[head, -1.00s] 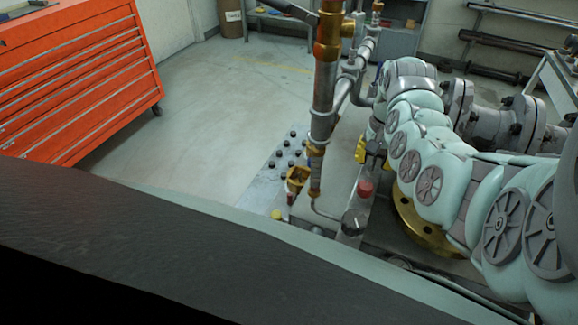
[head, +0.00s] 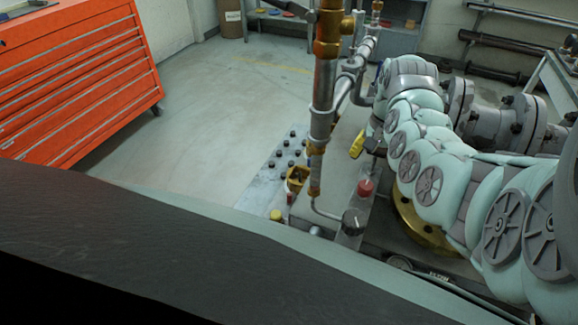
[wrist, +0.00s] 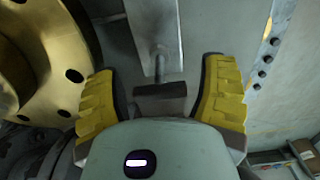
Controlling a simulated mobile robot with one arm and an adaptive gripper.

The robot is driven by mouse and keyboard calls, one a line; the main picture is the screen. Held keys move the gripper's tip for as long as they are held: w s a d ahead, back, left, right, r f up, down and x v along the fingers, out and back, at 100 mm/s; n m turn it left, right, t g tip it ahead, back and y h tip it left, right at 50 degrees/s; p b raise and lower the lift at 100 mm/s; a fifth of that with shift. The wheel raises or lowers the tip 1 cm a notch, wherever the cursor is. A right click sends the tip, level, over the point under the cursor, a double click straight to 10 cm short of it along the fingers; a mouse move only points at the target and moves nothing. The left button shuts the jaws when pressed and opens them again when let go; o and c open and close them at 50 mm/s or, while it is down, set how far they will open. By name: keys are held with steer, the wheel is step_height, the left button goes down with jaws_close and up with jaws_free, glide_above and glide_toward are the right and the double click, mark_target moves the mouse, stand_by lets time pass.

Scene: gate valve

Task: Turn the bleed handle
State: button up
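A dark T-shaped handle (wrist: 160,90), which looks like the bleed handle, sits on a short grey stem below a grey bracket (wrist: 152,35) in the wrist view. My gripper (wrist: 163,68) has its two yellow fingers spread wide, one on each side of the crossbar. Gaps show between the crossbar and both fingers, and nothing is gripped. In the head view my gripper (head: 357,147) is a small yellow and dark shape at the end of my pale green arm, just right of the vertical pipe. I cannot make out the handle in that view.
A vertical pipe (head: 322,95) with brass fittings stands left of my gripper. A brass flange (wrist: 35,55) is close on the left in the wrist view. An orange cabinet (head: 80,80) stands far left beside clear floor.

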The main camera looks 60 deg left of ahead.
mark_target(377, 151)
steer(key=shift+o, duration=0.4)
steer(key=shift+r, duration=2.9)
steer(key=shift+w+r, duration=0.2)
steer(key=shift+r, duration=2.1)
steer(key=shift+s+r, duration=0.15)
steer(key=shift+r, duration=0.65)
